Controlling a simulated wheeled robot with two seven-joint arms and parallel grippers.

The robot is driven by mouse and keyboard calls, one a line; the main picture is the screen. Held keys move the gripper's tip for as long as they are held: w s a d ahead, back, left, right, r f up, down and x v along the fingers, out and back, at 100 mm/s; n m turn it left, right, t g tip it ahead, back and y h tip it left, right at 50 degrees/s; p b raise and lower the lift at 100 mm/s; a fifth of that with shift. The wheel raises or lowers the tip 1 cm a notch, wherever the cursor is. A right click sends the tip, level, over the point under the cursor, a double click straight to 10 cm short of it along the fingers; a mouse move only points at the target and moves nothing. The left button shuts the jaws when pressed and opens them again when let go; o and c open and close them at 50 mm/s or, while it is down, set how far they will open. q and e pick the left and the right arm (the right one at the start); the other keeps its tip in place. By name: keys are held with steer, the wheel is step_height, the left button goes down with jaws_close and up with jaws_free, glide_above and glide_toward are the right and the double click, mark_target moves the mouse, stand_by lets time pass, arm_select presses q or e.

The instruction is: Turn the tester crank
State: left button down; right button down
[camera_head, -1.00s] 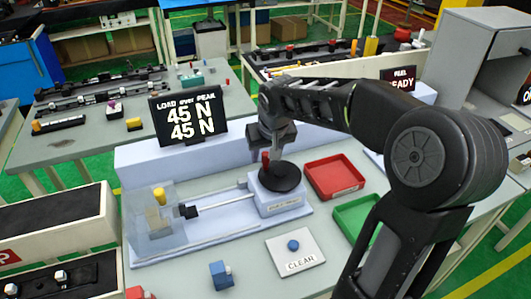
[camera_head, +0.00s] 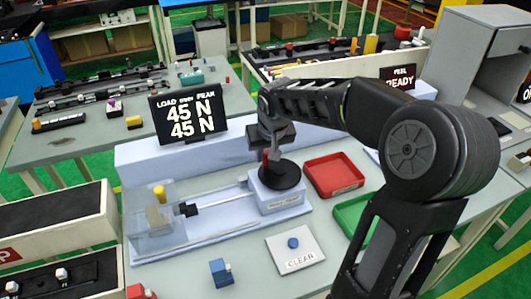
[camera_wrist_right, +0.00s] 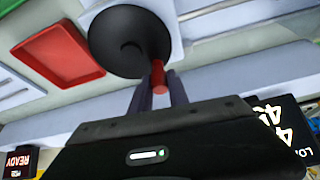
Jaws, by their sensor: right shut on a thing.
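The tester crank is a black disc (camera_head: 281,177) with a red upright handle (camera_head: 265,158), on a pale block at the right end of the tester. My right gripper (camera_head: 268,152) reaches down over the disc and is shut on the red handle. The right wrist view shows the handle (camera_wrist_right: 158,76) between the two fingers, at the edge of the disc (camera_wrist_right: 128,42). A rod (camera_head: 222,198) runs left from the block to a clamp beside a yellow-topped piece (camera_head: 160,194) in a clear guard. The display (camera_head: 188,116) reads 45 N on both lines. My left gripper is not in view.
A red tray (camera_head: 334,190) stands right of the crank, with a green tray (camera_head: 352,222) in front of it, partly behind my right arm. A CLEAR button (camera_head: 293,243) and a blue block (camera_head: 220,272) lie in front of the tester.

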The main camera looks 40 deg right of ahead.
mark_target(268, 172)
steer(key=shift+f+b, duration=0.15)
steer(key=shift+b, duration=0.25)
steer(key=shift+w+d+f+m+h+b, duration=0.15)
steer(key=shift+d+m+h+b, duration=0.2)
steer(key=shift+m+b, duration=0.65)
steer(key=shift+d+b, duration=0.1)
steer(key=shift+b, duration=0.2)
steer(key=shift+r+m, duration=0.3)
steer(key=shift+r, duration=0.05)
steer(key=c, duration=1.3)
jaws_free()
steer(key=shift+d, duration=0.1)
steer(key=shift+o, duration=0.2)
steer(key=v, duration=0.7)
steer(key=shift+r+b, duration=0.35)
steer(key=shift+b, duration=0.05)
